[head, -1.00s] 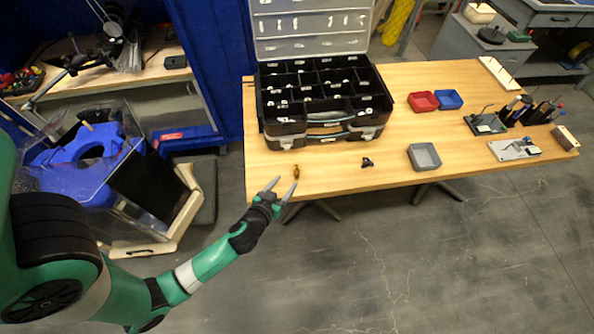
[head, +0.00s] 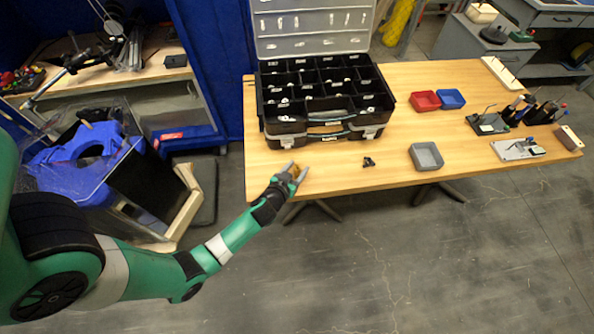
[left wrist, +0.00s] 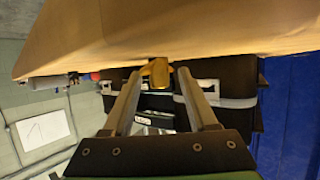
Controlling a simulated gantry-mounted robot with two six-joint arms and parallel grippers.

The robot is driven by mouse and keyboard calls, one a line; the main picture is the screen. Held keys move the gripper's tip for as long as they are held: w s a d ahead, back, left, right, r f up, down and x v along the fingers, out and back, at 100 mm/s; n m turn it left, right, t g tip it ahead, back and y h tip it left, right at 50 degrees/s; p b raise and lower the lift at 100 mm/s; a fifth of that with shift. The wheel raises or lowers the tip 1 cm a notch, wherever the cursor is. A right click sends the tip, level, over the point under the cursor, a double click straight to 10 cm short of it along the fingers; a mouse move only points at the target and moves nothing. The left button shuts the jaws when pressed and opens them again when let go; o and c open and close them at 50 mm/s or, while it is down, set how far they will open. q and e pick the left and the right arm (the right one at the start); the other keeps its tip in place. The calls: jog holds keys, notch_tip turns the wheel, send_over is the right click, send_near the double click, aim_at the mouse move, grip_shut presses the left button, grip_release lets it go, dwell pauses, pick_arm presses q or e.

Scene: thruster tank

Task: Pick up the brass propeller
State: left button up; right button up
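The small brass propeller (head: 295,171) stands near the front left edge of the wooden table (head: 330,178). My left gripper (head: 298,169) is at it, with its fingers open on either side. In the left wrist view, which is upside down, the brass propeller (left wrist: 158,72) shows between the two fingertips of the left gripper (left wrist: 160,76). Gaps show between it and both fingers. The fingers partly hide the propeller in the head view. My right gripper is not in view.
A black propeller (head: 368,162) lies to the right on the table. Behind stands an open black organizer case (head: 315,128) with compartments. A grey bin (head: 426,157), red bin (head: 424,101) and blue bin (head: 451,98) sit further right.

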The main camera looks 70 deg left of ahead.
pick_arm(q)
grip_shut()
